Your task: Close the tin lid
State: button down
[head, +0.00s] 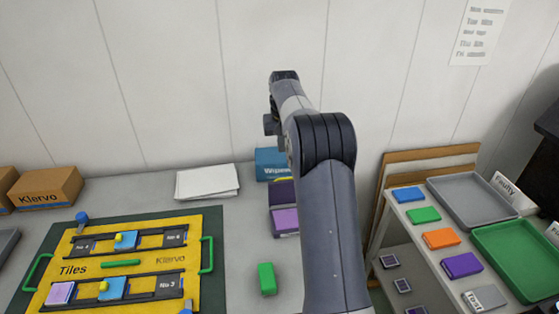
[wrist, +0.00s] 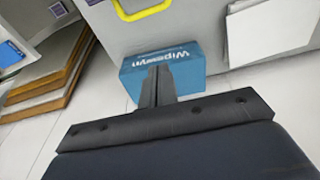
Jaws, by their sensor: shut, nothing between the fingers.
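What looks like the tin (head: 285,221) stands on the bench just left of my arm in the head view. Its front part is lilac, and a dark purple panel (head: 282,192) with a yellow edge rises behind it, seemingly the raised lid. My arm hides part of its right side. In the wrist view, a yellow-rimmed piece (wrist: 142,9) at the top edge may be part of it, but I cannot tell. My gripper (wrist: 156,72) is shut and empty, its fingers seen against a blue Wipewyn box (wrist: 190,80). In the head view the fingertips are hidden.
The blue box (head: 268,163) stands behind the tin. A green block (head: 266,279) lies in front of it. A yellow tile board (head: 120,262) is on the left, white papers (head: 207,181) behind it. A side table with trays (head: 473,200) and coloured blocks is on the right.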

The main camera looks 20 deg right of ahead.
aim_at(286, 189)
notch_tip(286, 189, down, 9)
jog(key=s+p, duration=0.2)
jog(key=shift+s+a+r, duration=0.2)
jog(key=shift+s+a, duration=0.05)
jog(key=shift+s, duration=0.05)
jog(key=shift+s+f+b, duration=0.1)
jog(key=shift+b, duration=0.3)
jog(key=shift+s+t+b, duration=0.1)
jog(key=shift+t+b, duration=0.2)
jog(key=shift+s+b, duration=0.15)
jog(key=shift+b, duration=0.15)
